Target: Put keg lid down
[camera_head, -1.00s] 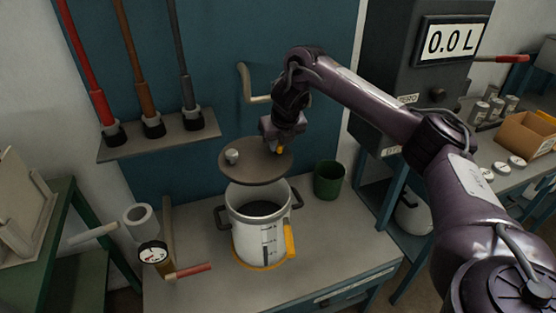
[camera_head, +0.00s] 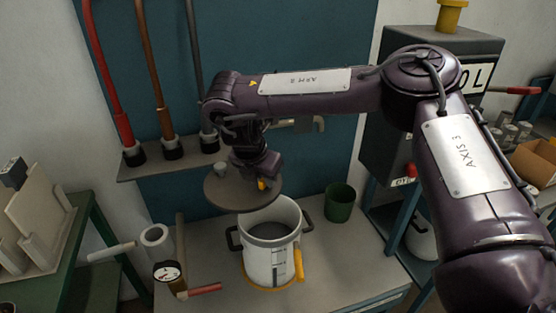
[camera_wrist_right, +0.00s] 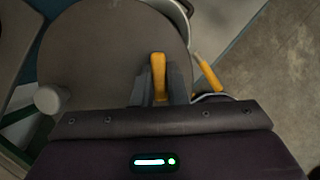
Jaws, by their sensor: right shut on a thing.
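The keg lid (camera_head: 232,200) is a round grey-brown disc with a small pale knob and a yellow handle. My right gripper (camera_wrist_right: 159,82) is shut on the lid's yellow handle and holds the lid in the air. In the head view the right gripper (camera_head: 262,181) is partly hidden by its own arm. The white keg (camera_head: 268,262) stands upright on the bench below and to the right of the lid, its top open, with two dark side handles and a yellow strip on its side. The lid overlaps the keg's back left rim in the picture. My left gripper is not in view.
A green cup (camera_head: 339,202) stands right of the keg. A gauge (camera_head: 168,274) with a red handle (camera_head: 205,289) and a white roll (camera_head: 157,241) are at the bench's left. A shelf (camera_head: 150,167) holding hoses is behind. Bare bench (camera_head: 225,301) shows in front.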

